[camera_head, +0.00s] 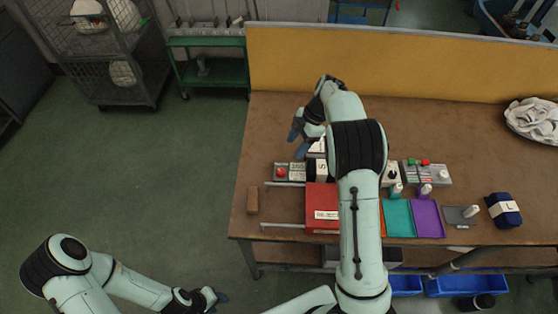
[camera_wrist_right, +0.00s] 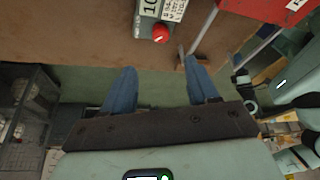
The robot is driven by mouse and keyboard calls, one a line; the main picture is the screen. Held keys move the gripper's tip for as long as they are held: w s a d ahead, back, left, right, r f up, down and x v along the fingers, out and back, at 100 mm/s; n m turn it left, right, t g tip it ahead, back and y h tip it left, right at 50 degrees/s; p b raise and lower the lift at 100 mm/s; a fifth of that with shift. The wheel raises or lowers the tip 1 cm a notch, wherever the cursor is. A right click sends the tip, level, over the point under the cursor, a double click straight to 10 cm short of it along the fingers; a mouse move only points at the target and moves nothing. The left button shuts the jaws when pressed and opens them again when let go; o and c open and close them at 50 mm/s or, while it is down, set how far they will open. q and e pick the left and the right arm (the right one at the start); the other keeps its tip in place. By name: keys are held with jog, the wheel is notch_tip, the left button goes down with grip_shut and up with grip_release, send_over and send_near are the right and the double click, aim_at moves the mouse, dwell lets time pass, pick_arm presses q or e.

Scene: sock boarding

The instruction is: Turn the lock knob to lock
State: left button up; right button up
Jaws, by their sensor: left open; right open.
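A grey control box with a round red knob or button (camera_head: 281,172) stands on the table; it also shows at the top of the right wrist view (camera_wrist_right: 160,34). Further right, a pale box carries a dark knob (camera_head: 391,175), partly behind my right arm. I cannot tell which is the lock knob or how it is turned. My right gripper (camera_head: 298,142) is open and empty above the table, behind and apart from the red-topped box; its blue fingers show in the wrist view (camera_wrist_right: 160,85). My left gripper (camera_head: 217,299) is low over the floor, left of the table, and looks empty.
A red box (camera_head: 322,200) with metal rails lies on the table (camera_head: 440,120), beside teal (camera_head: 398,218) and purple (camera_head: 428,218) trays. A brown block (camera_head: 252,200) sits near the left edge. A yellow panel (camera_head: 400,65) closes the back. My right arm hides the middle.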

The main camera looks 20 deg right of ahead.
aim_at(281, 171)
jog(key=x, duration=1.2)
jog(key=shift+s+f, duration=0.1)
jog(key=shift+f, duration=0.2)
jog(key=c, duration=1)
